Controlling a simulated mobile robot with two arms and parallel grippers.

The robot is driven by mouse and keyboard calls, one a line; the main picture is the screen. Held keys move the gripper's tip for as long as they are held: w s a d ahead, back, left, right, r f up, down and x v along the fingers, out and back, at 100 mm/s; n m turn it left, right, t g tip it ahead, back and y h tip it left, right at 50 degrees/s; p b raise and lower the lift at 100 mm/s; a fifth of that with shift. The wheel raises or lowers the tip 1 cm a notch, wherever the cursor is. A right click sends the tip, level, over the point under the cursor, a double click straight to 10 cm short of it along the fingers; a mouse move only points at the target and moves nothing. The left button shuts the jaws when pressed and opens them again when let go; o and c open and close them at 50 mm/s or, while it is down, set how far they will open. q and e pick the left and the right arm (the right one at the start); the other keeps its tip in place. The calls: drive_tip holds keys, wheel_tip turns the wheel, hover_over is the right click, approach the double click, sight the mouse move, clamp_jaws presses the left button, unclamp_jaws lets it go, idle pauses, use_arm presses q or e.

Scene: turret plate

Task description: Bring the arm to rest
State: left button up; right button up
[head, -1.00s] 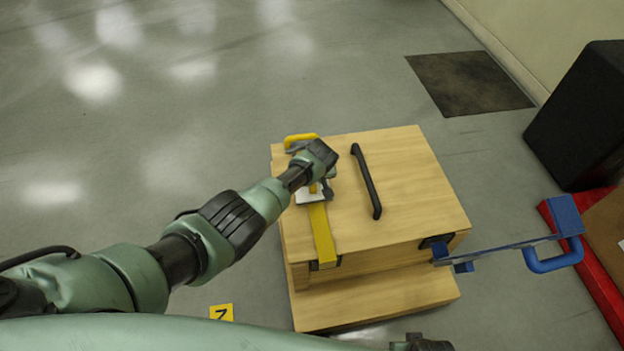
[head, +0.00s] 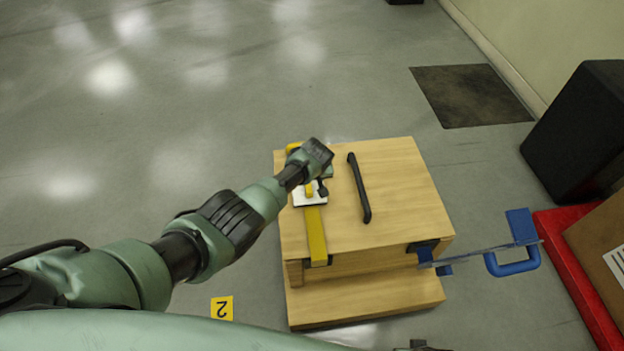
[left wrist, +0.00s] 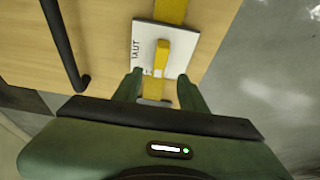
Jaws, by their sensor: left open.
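My left arm (head: 215,225) reaches in from the left over a wooden box. My left gripper (head: 322,184) is above the box's top, beside a white plate (head: 303,202) with a yellow handle on a yellow strap (head: 316,236). In the left wrist view, the open fingers (left wrist: 161,90) stand on both sides of the yellow handle (left wrist: 161,56), with a gap to it. The white plate (left wrist: 183,50) carries dark lettering, partly hidden. I cannot tell whether the fingers touch the plate. My right gripper is not clearly visible.
The wooden box (head: 400,180) has a black bar handle (head: 360,188) on top. A blue-handled clamp (head: 512,262) sticks out at its right. A black cabinet (head: 580,130) and red base (head: 575,265) stand further right. The floor at the upper left is clear.

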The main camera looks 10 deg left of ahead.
idle(0.3)
